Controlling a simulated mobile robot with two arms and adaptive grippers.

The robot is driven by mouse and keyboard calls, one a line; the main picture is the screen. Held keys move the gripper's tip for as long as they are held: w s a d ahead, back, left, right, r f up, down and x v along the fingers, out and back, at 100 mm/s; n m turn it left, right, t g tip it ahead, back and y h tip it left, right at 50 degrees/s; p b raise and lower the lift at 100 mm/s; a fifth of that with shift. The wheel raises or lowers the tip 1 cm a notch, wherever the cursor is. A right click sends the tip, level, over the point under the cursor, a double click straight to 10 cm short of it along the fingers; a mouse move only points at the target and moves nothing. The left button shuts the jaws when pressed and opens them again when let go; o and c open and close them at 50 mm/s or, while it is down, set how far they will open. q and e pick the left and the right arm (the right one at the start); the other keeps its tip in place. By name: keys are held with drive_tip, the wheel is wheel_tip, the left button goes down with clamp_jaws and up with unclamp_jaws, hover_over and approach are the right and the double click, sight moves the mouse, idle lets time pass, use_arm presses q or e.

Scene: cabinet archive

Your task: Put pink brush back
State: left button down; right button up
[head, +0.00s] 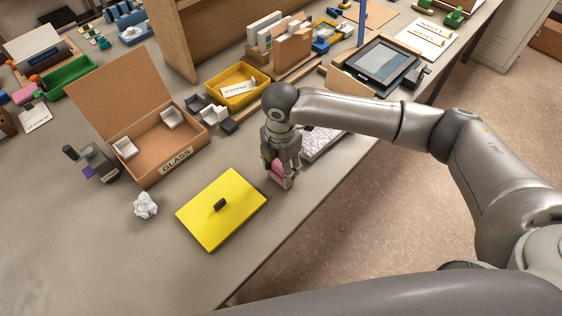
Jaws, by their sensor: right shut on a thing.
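My right gripper (281,181) points down over the table between the yellow lid and the white speckled pad. It is shut on a pink thing (277,168), which looks like the pink brush; the fingers hide much of it. I cannot tell whether its lower end touches the table. My left gripper is not in view.
A yellow lid with a black handle (233,190) lies left of the right gripper. A cardboard box marked GLASS (152,156), crumpled paper (145,205), a yellow tray (262,96) and a framed tablet (383,62) surround it. The front left table is clear.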

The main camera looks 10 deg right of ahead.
drive_tip(key=shift+f, duration=0.15)
drive_tip(key=o, duration=1)
wheel_tip(320, 180, up, 12)
drive_tip(key=b, duration=0.2)
drive_tip(key=shift+b, duration=0.4)
